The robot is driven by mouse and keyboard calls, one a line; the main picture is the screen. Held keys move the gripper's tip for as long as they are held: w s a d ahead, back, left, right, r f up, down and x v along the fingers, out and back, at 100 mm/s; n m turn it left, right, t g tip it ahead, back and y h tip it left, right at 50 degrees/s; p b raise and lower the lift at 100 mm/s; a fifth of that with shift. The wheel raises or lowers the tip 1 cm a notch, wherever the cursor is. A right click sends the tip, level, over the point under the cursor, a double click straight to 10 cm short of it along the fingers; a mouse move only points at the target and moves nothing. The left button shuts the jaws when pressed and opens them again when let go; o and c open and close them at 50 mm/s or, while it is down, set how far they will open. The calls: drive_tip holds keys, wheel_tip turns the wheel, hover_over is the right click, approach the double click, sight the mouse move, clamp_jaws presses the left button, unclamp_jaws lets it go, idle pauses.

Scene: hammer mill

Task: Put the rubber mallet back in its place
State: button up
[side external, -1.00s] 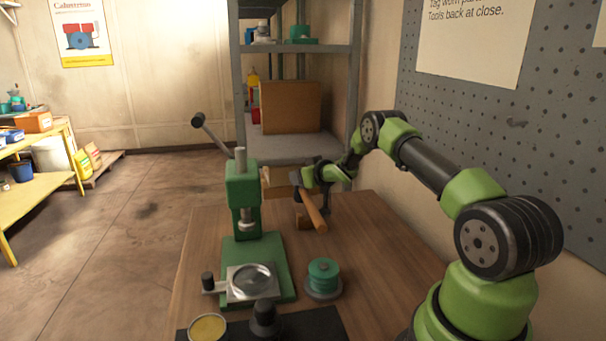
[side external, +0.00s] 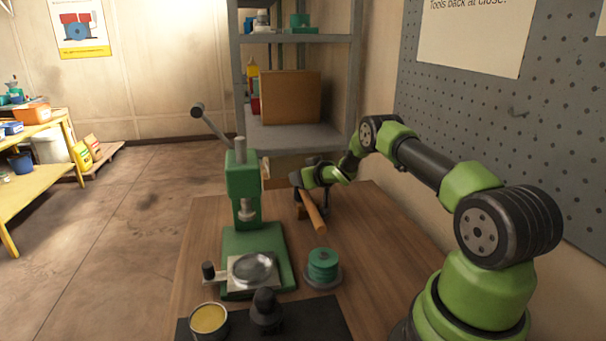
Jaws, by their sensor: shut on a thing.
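The rubber mallet has a light wooden handle (side external: 314,212) and a dark head that shows only in part by my gripper. My gripper (side external: 303,180) is at the far end of the workbench, shut on the mallet near its head. The handle slants down and toward the camera. The fingers are small and partly hidden behind the mallet.
A green press (side external: 243,190) with a raised lever stands left of the mallet. A green stacked spool (side external: 323,266), a tin (side external: 208,319) and a dark knob (side external: 265,308) are nearer the camera. A pegboard (side external: 555,120) lines the right wall. Bench right of the mallet is clear.

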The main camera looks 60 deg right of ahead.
drive_tip(key=shift+f, duration=0.5)
drive_tip(key=o, duration=1.3)
drive_tip(key=shift+f, duration=0.1)
drive_tip(key=shift+s, duration=0.1)
drive_tip(key=v, duration=0.9)
drive_tip(key=shift+s+r, duration=0.25)
drive_tip(key=shift+s, duration=0.05)
drive_tip(key=shift+a, duration=0.15)
drive_tip(key=v, duration=0.7)
wheel_tip(320, 180, up, 10)
